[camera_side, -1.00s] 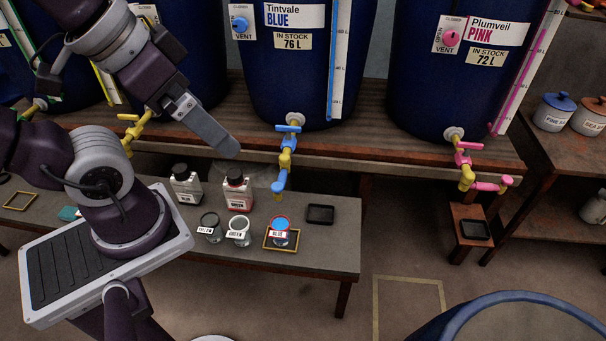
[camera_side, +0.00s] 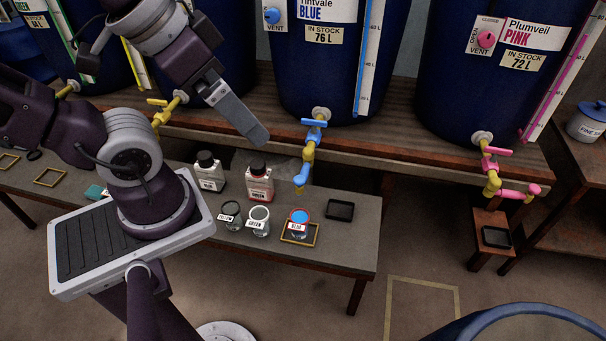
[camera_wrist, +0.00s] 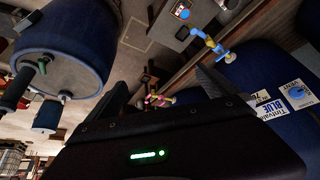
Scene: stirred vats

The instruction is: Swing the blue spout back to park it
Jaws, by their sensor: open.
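The blue spout (camera_side: 301,178) hangs from a yellow pipe under the blue tap handle (camera_side: 314,124) on the Tintvale Blue vat (camera_side: 325,95). Its lower end points down above a blue-filled jar (camera_side: 299,217) in a yellow frame. In the wrist view the blue spout (camera_wrist: 199,32) shows at the top, beyond the fingers. My gripper (camera_side: 259,137) is left of the tap and somewhat higher in the side picture, apart from it. The wrist view shows my gripper (camera_wrist: 160,85) with its two dark fingers spread and nothing between them.
Two more labelled jars (camera_side: 259,220) and two bottles (camera_side: 260,182) stand on the low bench (camera_side: 340,250) left of the spout. A black tray (camera_side: 340,210) lies right of the blue jar. The Plumveil Pink vat's spout (camera_side: 520,193) points sideways at the right.

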